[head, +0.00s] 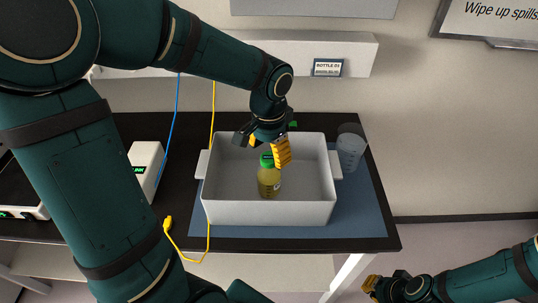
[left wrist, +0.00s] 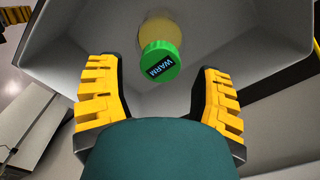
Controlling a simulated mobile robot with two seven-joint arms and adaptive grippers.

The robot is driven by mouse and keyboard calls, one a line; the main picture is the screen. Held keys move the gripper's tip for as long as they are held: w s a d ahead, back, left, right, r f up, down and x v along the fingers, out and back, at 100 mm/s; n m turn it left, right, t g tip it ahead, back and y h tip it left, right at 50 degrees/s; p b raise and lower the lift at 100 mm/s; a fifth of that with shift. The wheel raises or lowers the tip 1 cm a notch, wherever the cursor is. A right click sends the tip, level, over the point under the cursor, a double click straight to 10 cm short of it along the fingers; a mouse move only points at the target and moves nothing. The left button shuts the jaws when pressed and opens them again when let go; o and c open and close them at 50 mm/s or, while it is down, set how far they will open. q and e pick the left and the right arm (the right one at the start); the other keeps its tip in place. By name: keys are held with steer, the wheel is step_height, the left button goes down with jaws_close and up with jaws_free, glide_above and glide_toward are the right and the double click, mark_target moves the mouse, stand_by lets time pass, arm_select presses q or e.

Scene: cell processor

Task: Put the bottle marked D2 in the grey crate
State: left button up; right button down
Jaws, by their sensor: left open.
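A bottle with yellow contents and a green cap (head: 269,182) stands inside the grey crate (head: 270,213). In the left wrist view its green cap (left wrist: 161,62) carries a dark label reading WARM. I cannot read a D2 mark on it. My left gripper (head: 277,153) is over the crate, close above and behind the bottle. In the left wrist view the left gripper (left wrist: 160,105) has its yellow fingers wide apart, with nothing between them and the cap just beyond. My right gripper (head: 372,285) is at the lower right, off the table; its opening cannot be made out.
The crate stands on a blue mat (head: 358,222) on a dark table (head: 130,230). A translucent container (head: 350,152) stands right of the crate. A white device (head: 146,165) is at the left. A yellow cable (head: 168,228) hangs at the crate's left; a blue cable (head: 173,125) runs nearby.

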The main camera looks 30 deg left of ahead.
arm_select(q)
step_height(320, 180, up, 9)
steer(key=p, duration=0.1)
steer(key=shift+r, duration=0.2)
stand_by(0.5)
